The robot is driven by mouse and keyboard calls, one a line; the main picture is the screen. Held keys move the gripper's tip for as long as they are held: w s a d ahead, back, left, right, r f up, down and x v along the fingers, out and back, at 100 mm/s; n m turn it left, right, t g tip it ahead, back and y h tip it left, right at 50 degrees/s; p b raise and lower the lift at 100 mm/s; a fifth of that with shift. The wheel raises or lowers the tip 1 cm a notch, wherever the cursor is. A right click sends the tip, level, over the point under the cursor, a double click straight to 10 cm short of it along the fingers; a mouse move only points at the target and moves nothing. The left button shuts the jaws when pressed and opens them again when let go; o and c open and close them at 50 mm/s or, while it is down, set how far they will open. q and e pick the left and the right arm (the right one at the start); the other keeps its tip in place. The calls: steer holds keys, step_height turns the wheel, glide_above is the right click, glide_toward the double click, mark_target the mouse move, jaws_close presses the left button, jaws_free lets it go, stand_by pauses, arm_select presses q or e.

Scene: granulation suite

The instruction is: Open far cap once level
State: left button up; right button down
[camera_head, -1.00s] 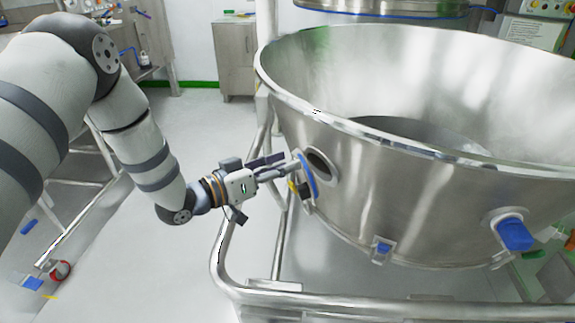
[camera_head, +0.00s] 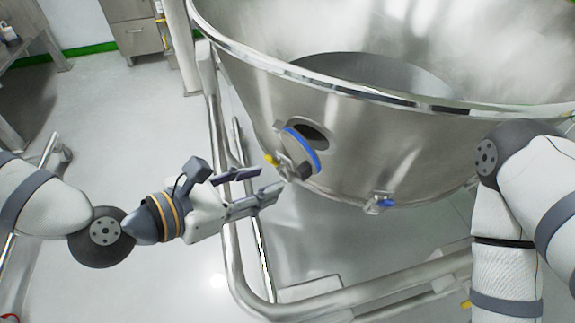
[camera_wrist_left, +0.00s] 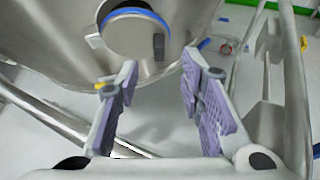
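A large steel bowl (camera_head: 370,150) has a round side port (camera_head: 312,130) showing as a dark hole. A round steel cap with a blue rim (camera_head: 302,150) stands swung out from this port, open. In the left wrist view the cap (camera_wrist_left: 135,38) is at top centre, with a dark handle on its right. My left gripper (camera_head: 260,184) is below and left of the cap, apart from it. Its fingers are spread and empty, as the left wrist view (camera_wrist_left: 160,80) also shows. My right arm enters at the right; its gripper is out of view.
A steel tube frame (camera_head: 232,250) runs around and under the bowl, close beneath my left gripper. A small blue-tipped fitting (camera_head: 380,204) sits low on the bowl. A cabinet (camera_head: 135,28) stands behind.

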mark_target(298, 171)
arm_select(q)
steer(key=x, duration=0.9)
steer(key=shift+w+d+f, duration=0.1)
steer(key=shift+w+f, duration=0.05)
jaws_close()
